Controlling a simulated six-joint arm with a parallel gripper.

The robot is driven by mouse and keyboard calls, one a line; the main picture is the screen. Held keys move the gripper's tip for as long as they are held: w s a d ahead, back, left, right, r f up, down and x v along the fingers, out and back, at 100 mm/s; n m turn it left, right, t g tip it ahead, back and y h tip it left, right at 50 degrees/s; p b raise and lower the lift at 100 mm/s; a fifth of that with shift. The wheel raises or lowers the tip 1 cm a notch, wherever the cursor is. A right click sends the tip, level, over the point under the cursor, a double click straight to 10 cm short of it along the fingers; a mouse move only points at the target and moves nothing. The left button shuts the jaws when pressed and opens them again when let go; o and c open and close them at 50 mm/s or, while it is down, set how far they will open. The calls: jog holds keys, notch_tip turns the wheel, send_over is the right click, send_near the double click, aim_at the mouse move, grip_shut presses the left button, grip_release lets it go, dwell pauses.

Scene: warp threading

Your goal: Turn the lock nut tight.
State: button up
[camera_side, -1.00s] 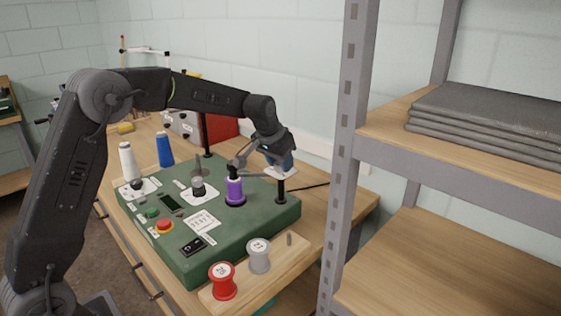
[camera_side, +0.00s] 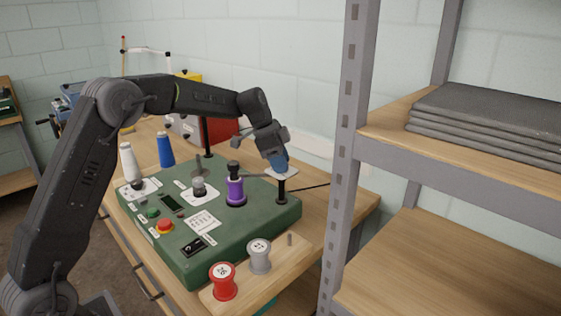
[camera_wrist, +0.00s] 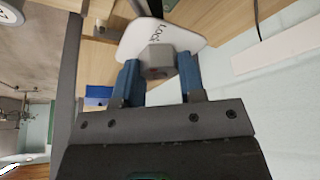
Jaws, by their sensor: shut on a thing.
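My gripper (camera_side: 279,163) points down at the far right edge of the green machine. In the wrist view its two blue fingers (camera_wrist: 159,72) sit on either side of a grey block-shaped lock nut (camera_wrist: 160,56) and are shut on it. The nut stands in front of a white plate (camera_wrist: 134,40) marked "Lock". In the side view a bit of this white plate (camera_side: 293,173) shows beside the fingers, while the nut is hidden behind them.
The green machine (camera_side: 185,250) carries a purple spool (camera_side: 235,191) left of my gripper and a black post (camera_side: 281,189) close in front. Red (camera_side: 223,285) and grey (camera_side: 259,260) spools stand at the front. A metal shelf upright (camera_side: 348,140) rises at the right.

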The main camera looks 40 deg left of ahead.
jog(key=m, duration=0.2)
jog(key=m+g, duration=0.1)
jog(key=m, duration=0.1)
jog(key=shift+a+m+g+h, duration=0.1)
jog(key=shift+m+g+h, duration=0.2)
dwell(0.3)
jog(key=o, duration=0.9)
jog(key=v, duration=1.3)
jog(key=shift+a+r, duration=0.2)
jog(key=shift+r, duration=0.1)
